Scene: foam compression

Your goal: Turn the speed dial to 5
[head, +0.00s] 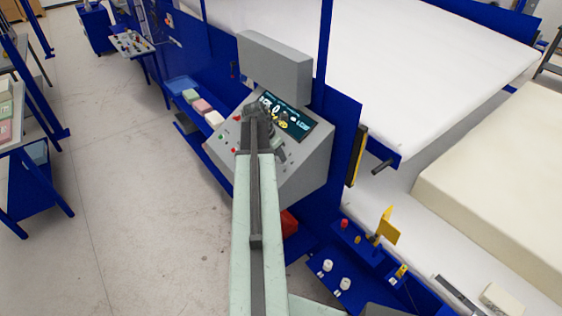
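The grey control console (308,160) stands in the middle of the head view, with a sloped face. Its dark screen (297,120) shows blue, white and yellow readouts, including what looks like a large 0. My arm reaches up from the bottom of the view. My gripper (260,112) is at the console face, over the left part of the screen as seen from here. I cannot tell whether it touches the console or whether its fingers are open. I cannot make out the speed dial; my gripper and arm cover part of the panel.
A red button (237,118) and a green button (221,136) sit on the console's left side. A grey box (275,66) is above the screen. Coloured foam blocks (201,106) lie on a blue ledge to the left. A large cream foam block (500,170) is at right. Open floor lies left.

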